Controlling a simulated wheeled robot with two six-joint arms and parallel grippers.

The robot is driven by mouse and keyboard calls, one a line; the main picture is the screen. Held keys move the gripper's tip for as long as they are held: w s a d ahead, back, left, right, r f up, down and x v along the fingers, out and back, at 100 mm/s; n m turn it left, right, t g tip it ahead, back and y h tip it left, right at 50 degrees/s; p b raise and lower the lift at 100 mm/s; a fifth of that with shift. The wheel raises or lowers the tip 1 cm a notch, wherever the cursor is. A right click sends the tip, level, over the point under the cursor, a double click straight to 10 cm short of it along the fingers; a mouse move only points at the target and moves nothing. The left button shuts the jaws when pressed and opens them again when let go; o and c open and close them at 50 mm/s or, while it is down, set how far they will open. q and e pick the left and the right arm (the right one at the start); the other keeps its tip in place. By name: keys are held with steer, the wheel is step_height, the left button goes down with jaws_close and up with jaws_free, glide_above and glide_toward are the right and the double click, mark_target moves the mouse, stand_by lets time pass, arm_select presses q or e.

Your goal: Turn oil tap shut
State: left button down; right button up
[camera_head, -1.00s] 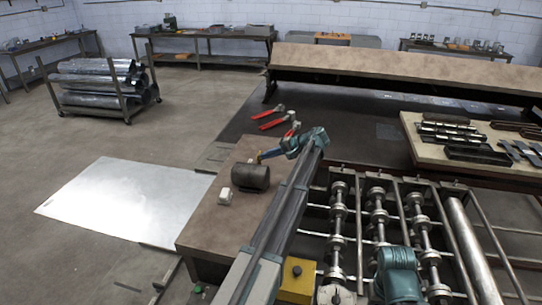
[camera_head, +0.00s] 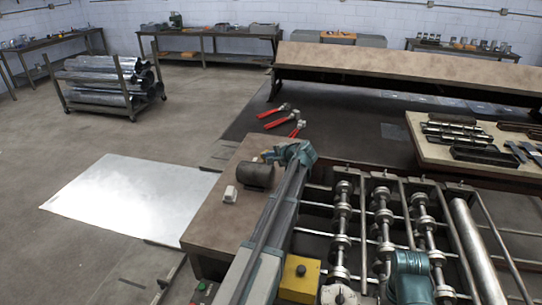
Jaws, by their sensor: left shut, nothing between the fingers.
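A dark cylinder (camera_head: 256,175) lies on its side on the brown bench top (camera_head: 215,224). I cannot make out a separate oil tap on it; the far right of the cylinder lies close to my left gripper and wrist. My left arm reaches up from the bottom of the view, and its left gripper (camera_head: 269,156) is at the cylinder's far upper edge. The gripper is shut and empty, small and dark in the picture. I cannot tell whether it touches the cylinder. My right gripper is not in view.
A small white box (camera_head: 230,194) sits left of the cylinder. Red-handled tools (camera_head: 277,124) lie on the dark surface beyond. A roller machine (camera_head: 384,222) stands right of my arm, with a yellow box (camera_head: 299,278) in front. A metal sheet (camera_head: 130,197) lies left.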

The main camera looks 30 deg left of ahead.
arm_select(q)
steer(key=shift+s, duration=0.15)
steer(key=shift+s+a, duration=0.1)
steer(key=shift+a, duration=0.1)
steer(key=shift+s+a, duration=0.15)
steer(key=shift+a, duration=0.05)
stand_by(0.4)
stand_by(0.4)
